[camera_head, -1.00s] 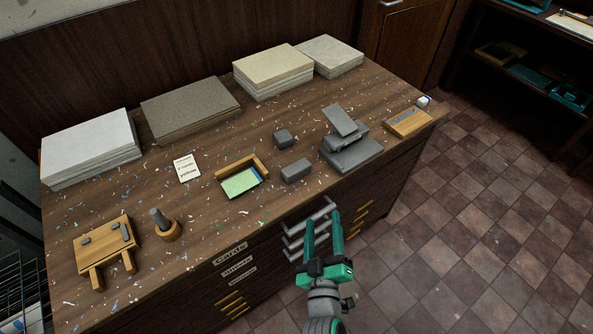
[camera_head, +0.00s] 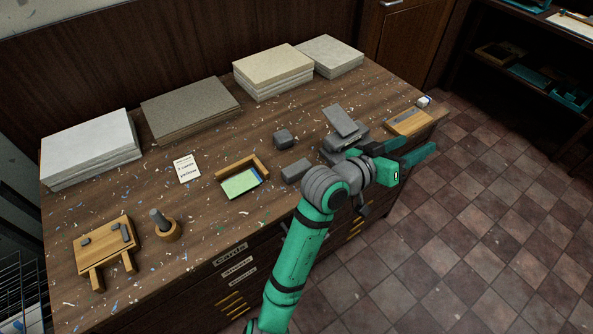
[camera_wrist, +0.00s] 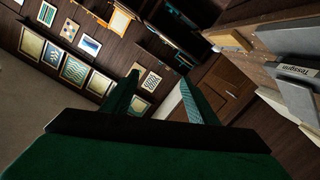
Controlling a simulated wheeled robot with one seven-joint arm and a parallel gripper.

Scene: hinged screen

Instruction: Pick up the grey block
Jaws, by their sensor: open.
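Two grey blocks lie on the wooden worktop in the head view: a small one (camera_head: 283,138) near the middle, and a longer one (camera_head: 293,171) nearer the front edge. I cannot tell which the task means. My gripper (camera_head: 426,148) is open and points right, past the right front edge of the worktop, apart from both blocks. My arm partly covers the longer block and the grey hinged device (camera_head: 341,121) beside it. In the wrist view, the jaws (camera_wrist: 160,92) are spread with nothing between them.
Stacks of sheets (camera_head: 90,150) line the back of the worktop (camera_head: 205,205). A wooden tray with a green bottom (camera_head: 241,183) lies left of the blocks. A peg in a wooden holder (camera_head: 167,231) and a small wooden stand (camera_head: 104,240) are at left. A wooden block (camera_head: 408,122) is at right.

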